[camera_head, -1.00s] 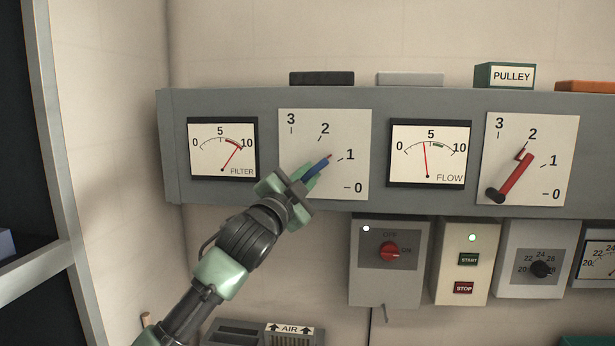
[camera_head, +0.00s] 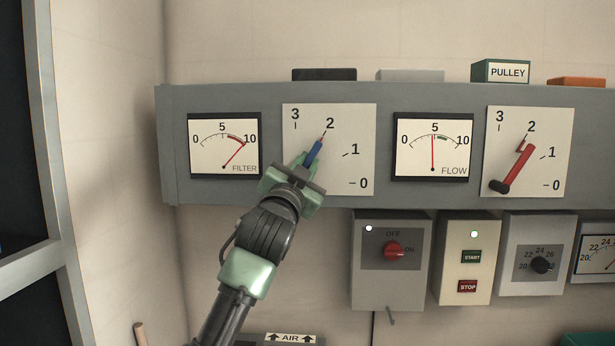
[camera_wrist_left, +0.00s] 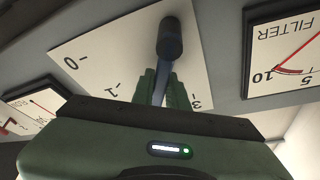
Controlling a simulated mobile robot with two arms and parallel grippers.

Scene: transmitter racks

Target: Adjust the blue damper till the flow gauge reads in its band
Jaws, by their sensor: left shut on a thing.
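The blue damper lever (camera_head: 314,152) sits on a white dial plate (camera_head: 361,120) marked 0 to 3; its red tip points close to the 2. My left gripper (camera_head: 306,172) is shut on the lever. The left wrist view shows its green fingers (camera_wrist_left: 166,90) around the blue lever, below the dark pivot (camera_wrist_left: 170,40). The flow gauge (camera_head: 432,147) stands right of this plate. Its red needle is nearly upright, about at 5, left of the short green band. My right gripper is not in view.
A filter gauge (camera_head: 224,145) is on the left, its needle in the red arc near 10. A red lever (camera_head: 516,167) on a second plate points near 2. Below hang a red-knob switch box (camera_head: 390,285) and a start/stop box (camera_head: 468,205).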

